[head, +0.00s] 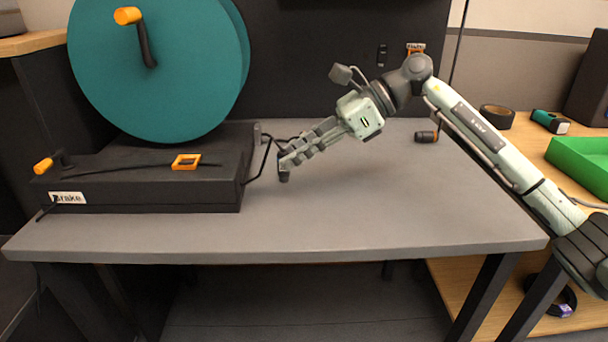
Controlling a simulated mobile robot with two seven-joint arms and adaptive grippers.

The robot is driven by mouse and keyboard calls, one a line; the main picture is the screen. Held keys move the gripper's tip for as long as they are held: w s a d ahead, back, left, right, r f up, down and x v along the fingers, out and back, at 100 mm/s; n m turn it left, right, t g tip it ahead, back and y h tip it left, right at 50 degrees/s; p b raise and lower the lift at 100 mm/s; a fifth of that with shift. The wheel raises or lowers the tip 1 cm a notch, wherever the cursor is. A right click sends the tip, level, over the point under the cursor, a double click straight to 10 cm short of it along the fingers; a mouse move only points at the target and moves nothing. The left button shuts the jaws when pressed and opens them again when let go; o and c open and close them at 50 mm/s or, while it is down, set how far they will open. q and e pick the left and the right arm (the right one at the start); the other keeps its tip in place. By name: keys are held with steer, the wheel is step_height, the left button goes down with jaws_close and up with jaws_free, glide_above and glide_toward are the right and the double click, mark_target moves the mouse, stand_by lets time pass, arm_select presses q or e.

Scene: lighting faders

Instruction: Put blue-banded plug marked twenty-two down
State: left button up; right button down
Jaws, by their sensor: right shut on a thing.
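My right gripper (287,164) is in the head view, reaching in from the right over the grey table, just right of the black brake box. Its fingers are shut on a small dark thing at their tips, mostly hidden by the fingers, which looks like a plug. No blue band or number twenty-two can be made out on it. A black cable (263,166) loops between the box and the fingertips. Another dark plug-like piece (427,136) lies at the back of the table, at the end of a black cable. My left gripper is not in view.
The black brake box (150,200) with a large teal drum (155,70) and orange handles fills the table's left. The grey tabletop (370,215) is clear in front and right of the gripper. A green tray (580,160) stands on the wooden bench at right.

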steer(key=f, duration=0.2)
steer(key=d+f, duration=0.1)
steer(key=f, duration=0.1)
steer(key=shift+s+d+f+p, duration=0.15)
steer(key=shift+s+f+p, duration=0.05)
steer(key=shift+f+p, duration=0.15)
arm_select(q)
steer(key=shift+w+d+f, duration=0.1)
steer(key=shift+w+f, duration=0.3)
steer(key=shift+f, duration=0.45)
arm_select(e)
steer(key=shift+f, duration=0.1)
steer(key=shift+f+b, duration=0.2)
steer(key=shift+b, duration=0.15)
steer(key=shift+f, duration=0.1)
steer(key=c, duration=1.7)
jaws_free()
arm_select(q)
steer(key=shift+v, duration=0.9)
arm_select(e)
steer(key=o, duration=0.4)
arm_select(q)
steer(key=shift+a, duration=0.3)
